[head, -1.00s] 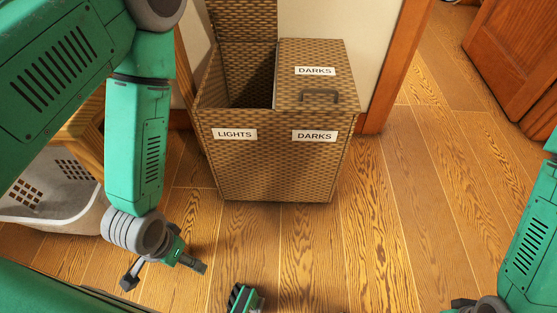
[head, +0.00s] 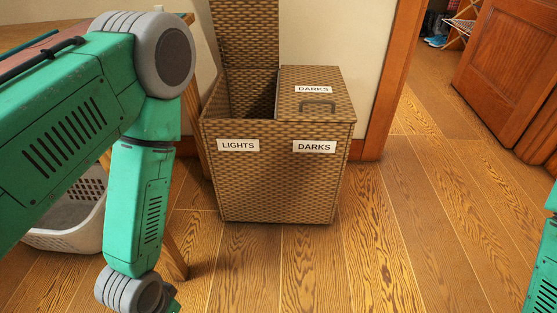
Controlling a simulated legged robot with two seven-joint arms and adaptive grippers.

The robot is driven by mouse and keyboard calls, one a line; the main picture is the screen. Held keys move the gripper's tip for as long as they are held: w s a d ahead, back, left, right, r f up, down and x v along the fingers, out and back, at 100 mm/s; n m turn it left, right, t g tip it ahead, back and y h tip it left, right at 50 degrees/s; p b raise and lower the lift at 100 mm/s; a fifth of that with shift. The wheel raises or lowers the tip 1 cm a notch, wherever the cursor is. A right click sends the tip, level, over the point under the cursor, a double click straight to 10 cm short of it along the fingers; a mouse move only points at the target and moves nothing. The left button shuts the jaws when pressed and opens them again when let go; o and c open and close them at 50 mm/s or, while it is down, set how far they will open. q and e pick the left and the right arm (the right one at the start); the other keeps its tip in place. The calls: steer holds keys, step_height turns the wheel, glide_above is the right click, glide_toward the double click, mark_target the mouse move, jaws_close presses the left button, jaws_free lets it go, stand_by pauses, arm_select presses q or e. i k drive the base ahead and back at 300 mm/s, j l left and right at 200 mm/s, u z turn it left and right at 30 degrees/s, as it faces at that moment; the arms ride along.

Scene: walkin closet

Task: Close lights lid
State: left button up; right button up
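A woven brown hamper (head: 275,185) with two compartments stands on the floor against the wall, in the middle of the head view. Its left side is labelled LIGHTS, its right side DARKS. The lights lid (head: 245,35) stands upright at the back, open, and its top is cut off by the picture edge. The lights compartment (head: 250,95) is open and dark inside. The darks lid (head: 315,90), with a grey handle, is shut. My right gripper is also out of view.
A white laundry basket (head: 70,215) sits at the left under a wooden table (head: 60,32), whose leg stands near the hamper's left side. An orange door frame (head: 392,75) rises right of the hamper. A wooden door (head: 515,65) stands open at the right. The floor ahead is clear.

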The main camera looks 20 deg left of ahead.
mark_target(246, 32)
steer(key=i+z, duration=0.1)
steer(key=i, duration=0.85)
